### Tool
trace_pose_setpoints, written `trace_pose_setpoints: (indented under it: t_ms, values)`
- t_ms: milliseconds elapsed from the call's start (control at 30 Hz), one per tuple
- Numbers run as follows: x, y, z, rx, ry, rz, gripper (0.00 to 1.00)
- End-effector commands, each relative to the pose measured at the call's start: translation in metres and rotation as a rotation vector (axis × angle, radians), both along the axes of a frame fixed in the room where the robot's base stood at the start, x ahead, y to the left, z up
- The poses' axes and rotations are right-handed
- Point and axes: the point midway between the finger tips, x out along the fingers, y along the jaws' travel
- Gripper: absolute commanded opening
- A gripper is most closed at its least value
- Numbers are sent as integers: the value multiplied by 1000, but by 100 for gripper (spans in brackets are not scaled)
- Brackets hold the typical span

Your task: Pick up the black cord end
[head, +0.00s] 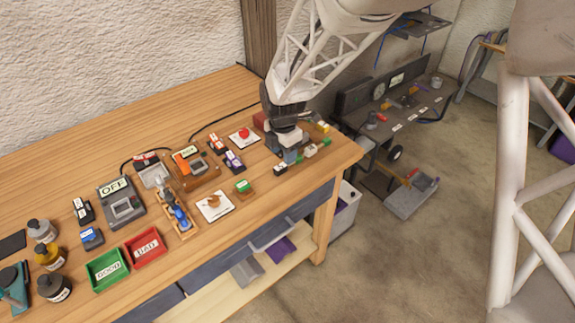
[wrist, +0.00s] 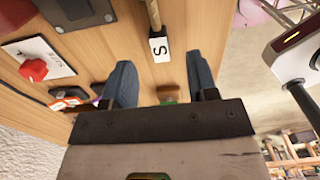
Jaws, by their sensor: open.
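A thin black cord (head: 225,119) runs across the bench in the head view, from beside my arm down toward the devices in the middle. I cannot make out a free cord end; the part near my arm is hidden. My gripper (head: 287,150) is low over the right end of the bench, among small objects. In the wrist view my gripper (wrist: 160,84) has its two blue-grey fingers wide apart. No cord is visible between them; a small green thing (wrist: 168,97) shows beyond the gripper's edge.
A red knob on a white plate (head: 243,137) is left of my gripper. A rod with a white "S" label (wrist: 160,47) lies ahead of the fingers. Green (head: 108,270) and red (head: 146,247) trays stand at the bench front. Bare wood (head: 190,98) lies behind.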

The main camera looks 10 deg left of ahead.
Motion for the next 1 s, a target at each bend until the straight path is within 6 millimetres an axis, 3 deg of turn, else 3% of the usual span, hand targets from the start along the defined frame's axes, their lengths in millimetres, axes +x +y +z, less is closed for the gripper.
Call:
trace_pose_setpoints:
  t_ms: [433,800,1000]
  values:
    - [0,0,-6,0,0,0,53]
    - [0,1,-44,-1,2,0,53]
    - [1,1,-53,0,0,0,53]
